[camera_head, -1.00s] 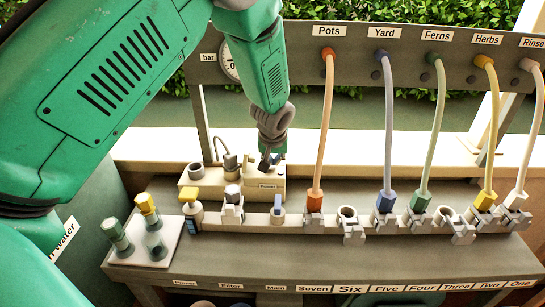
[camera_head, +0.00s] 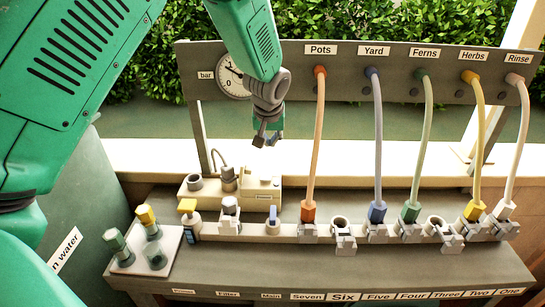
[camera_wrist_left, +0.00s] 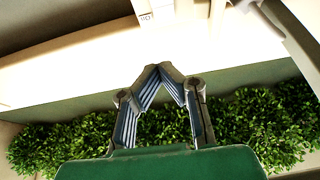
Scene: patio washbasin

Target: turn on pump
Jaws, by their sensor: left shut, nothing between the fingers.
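The pump (camera_head: 258,194) is a beige box on the back of the grey bench, left of the hoses. A label and small dark parts show on its right end, too small to read how its switch is set. A grey fitting with a thin cable stands on its left part. My left gripper (camera_head: 267,142) hangs in the air above the pump's right end, apart from it, pointing down. It is shut and empty; in the left wrist view its fingertips (camera_wrist_left: 172,68) meet with nothing between. My right gripper is out of view.
A round gauge marked bar (camera_head: 234,82) is on the back panel. Several coloured hoses, such as the orange one (camera_head: 318,140), rise from the manifold to the panel. A yellow-capped valve (camera_head: 188,209) and a tray of bottles (camera_head: 168,262) are at left.

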